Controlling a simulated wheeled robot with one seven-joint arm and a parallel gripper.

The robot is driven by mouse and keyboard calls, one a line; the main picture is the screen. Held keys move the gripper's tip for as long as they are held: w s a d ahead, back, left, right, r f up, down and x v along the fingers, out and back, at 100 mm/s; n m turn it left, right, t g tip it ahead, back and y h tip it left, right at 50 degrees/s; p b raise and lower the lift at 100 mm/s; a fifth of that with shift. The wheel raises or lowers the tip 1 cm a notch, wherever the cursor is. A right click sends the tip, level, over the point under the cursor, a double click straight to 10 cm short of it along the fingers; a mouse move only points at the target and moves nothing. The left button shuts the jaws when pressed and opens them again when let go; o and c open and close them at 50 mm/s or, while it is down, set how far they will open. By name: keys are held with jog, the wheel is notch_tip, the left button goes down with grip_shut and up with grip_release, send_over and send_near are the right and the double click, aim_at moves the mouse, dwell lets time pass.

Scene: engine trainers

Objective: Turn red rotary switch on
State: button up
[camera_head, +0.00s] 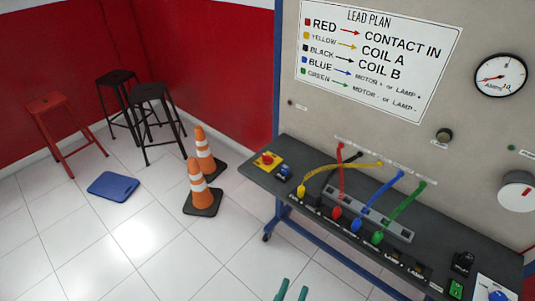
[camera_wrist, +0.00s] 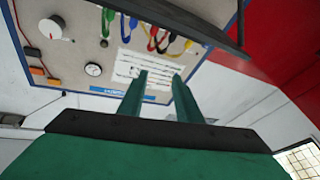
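A red rotary knob on a yellow square plate (camera_head: 267,160) sits at the far left end of the dark bench top. Whether it is on or off is too small to tell. My gripper (camera_head: 292,290) shows only as two green fingertips at the bottom edge of the head view, low in front of the bench and well apart from the knob. In the wrist view my gripper (camera_wrist: 158,85) has its two green fingers apart with nothing between them. I cannot make out the red knob in the wrist view.
The bench (camera_head: 442,247) holds coloured plug leads (camera_head: 341,183) and more switches. Behind it stands a panel with a lead plan (camera_head: 375,50), a gauge (camera_head: 500,75) and a white dial (camera_head: 517,192). Traffic cones (camera_head: 202,190), stools and a blue floor pad (camera_head: 113,186) stand left; tiled floor between is clear.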

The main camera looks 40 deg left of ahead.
jog(key=w+a+r+n+g+y, duration=0.4)
jog(key=w+a+r+n+y, duration=0.15)
jog(key=a+n+y, duration=0.5)
jog(key=w+a+r+n+g+y, duration=0.4)
jog(key=a+r+n+g+y, duration=0.15)
jog(key=a+n+y, duration=0.5)
jog(key=w+a+n+g+h, duration=0.3)
jog(key=a+n+g+h, duration=0.4)
jog(key=a+n+g, duration=1.25)
jog(key=n+t+h, duration=0.7)
jog(key=t+h, duration=0.2)
jog(key=h, duration=0.5)
send_near(267, 156)
jog(key=x, duration=0.8)
